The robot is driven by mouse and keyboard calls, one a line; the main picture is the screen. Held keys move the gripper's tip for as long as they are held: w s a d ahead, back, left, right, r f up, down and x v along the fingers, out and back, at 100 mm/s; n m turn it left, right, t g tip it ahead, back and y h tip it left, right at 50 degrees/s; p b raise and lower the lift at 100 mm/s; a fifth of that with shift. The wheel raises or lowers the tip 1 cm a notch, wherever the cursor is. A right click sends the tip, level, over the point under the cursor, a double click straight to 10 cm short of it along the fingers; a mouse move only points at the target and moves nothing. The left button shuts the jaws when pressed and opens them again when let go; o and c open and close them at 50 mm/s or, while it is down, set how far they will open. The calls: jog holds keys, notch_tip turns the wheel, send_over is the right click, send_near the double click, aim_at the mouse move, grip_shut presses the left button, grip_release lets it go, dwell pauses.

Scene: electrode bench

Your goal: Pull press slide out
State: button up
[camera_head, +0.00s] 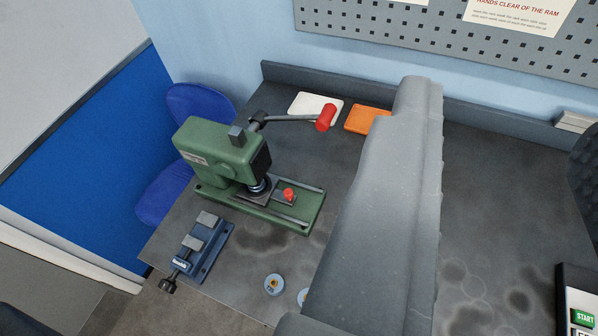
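A green press (215,155) stands on the grey bench, with a lever that ends in a red grip (326,117). Its green base (250,213) reaches to the right and carries rails. The press slide (262,197), a grey plate, sits on the base below the ram, partly hidden by the press head. A red knob (288,194) stands at the slide's right side. My grey arm link crosses the middle of the view, right of the press and apart from the knob. My gripper's fingers do not show.
A blue vise (205,245) stands in front of the press. Round blue-rimmed pieces (273,284) lie near the front edge. White (316,107) and orange (366,119) trays lie behind. A box with a green START button (584,318) is at lower right. A blue chair (165,195) stands left.

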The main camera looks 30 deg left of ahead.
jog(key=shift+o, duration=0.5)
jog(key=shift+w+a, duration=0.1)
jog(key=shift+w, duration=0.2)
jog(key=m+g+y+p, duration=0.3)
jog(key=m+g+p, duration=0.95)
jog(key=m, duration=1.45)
send_over(289, 193)
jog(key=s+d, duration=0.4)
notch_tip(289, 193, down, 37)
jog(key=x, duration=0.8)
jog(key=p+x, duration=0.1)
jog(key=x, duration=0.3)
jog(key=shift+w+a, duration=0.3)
